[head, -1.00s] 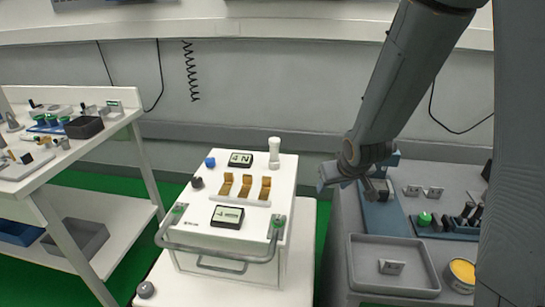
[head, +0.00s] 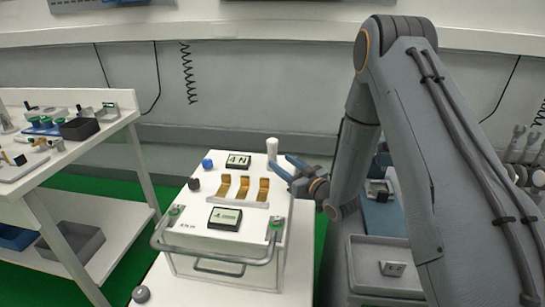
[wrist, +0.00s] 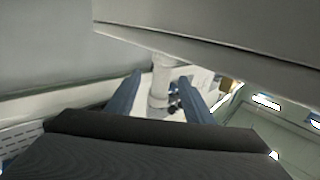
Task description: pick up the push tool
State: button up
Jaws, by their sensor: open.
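A white upright cylindrical piece (head: 272,148), which I take to be the push tool, stands at the back right corner of the white cart unit (head: 190,230). My gripper (head: 283,166) is open, just right of this piece, with its blue fingers pointing toward it. In the wrist view, the white piece (wrist: 158,90) shows between the two blue fingers (wrist: 160,78). I cannot tell whether either finger touches it. The lower part of the piece is partly hidden by my gripper in the head view.
Three brass clips (head: 243,188), a blue knob (head: 207,163), a dark knob (head: 194,184) and two displays sit on the unit's top. A metal rail (head: 215,257) runs along its front. A loaded bench (head: 110,125) stands left. A grey tray (head: 370,250) lies right.

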aim_at(275, 158)
jog(key=p+x, duration=0.1)
jog(key=x, duration=0.5)
jog(key=shift+s+a, duration=0.15)
jog(key=shift+a, duration=0.1)
grip_shut()
jog(key=shift+r, duration=0.1)
notch_tip(275, 158, up, 10)
jog(key=shift+d+f+b, duration=0.1)
jog(key=shift+b, duration=0.3)
